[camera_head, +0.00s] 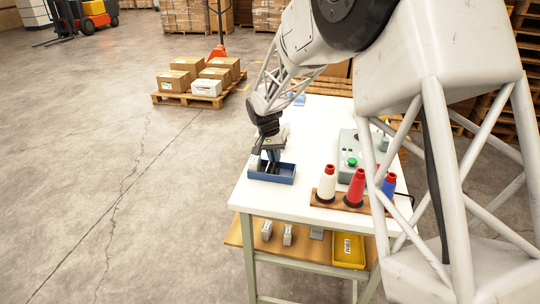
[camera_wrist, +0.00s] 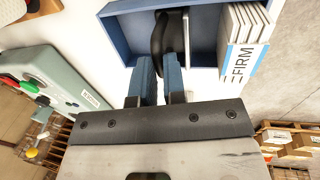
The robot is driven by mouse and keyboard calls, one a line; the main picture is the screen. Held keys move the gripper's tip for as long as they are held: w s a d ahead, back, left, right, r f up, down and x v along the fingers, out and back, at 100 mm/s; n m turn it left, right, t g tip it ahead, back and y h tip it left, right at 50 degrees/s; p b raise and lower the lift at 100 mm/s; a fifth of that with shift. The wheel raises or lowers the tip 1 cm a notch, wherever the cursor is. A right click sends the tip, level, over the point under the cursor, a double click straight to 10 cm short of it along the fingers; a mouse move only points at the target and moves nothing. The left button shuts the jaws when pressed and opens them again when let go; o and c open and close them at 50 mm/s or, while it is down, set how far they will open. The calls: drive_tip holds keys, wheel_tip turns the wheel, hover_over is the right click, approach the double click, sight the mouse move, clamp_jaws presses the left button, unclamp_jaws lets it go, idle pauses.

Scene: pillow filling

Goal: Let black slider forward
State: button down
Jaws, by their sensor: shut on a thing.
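My gripper (camera_head: 271,157) is at the blue tray (camera_head: 284,180) at the left front corner of the white table. In the wrist view, my gripper's two blue fingers (camera_wrist: 160,66) reach the near edge of the blue tray (camera_wrist: 118,30). They are shut on a dark, rounded piece that I take for the black slider (camera_wrist: 170,30). The slider stands in the tray, left of a white divider. Its lower part between the fingers is partly hidden. In the head view my gripper hides the slider.
White packs marked FIRM (camera_wrist: 243,40) stand right of the divider. A grey-green control box (camera_head: 347,145) with a green button is to the right. White, red and blue bottles (camera_head: 357,185) stand in a wooden rack at the front edge. A yellow bin (camera_head: 348,250) is on the lower shelf.

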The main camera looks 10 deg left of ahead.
sight(270, 170)
drive_tip(key=c, duration=1.5)
unclamp_jaws()
drive_tip(key=shift+o, duration=0.2)
drive_tip(key=shift+r, duration=0.1)
wheel_tip(270, 170, up, 8)
drive_tip(key=a, duration=0.1)
drive_tip(key=shift+a+f, duration=0.25)
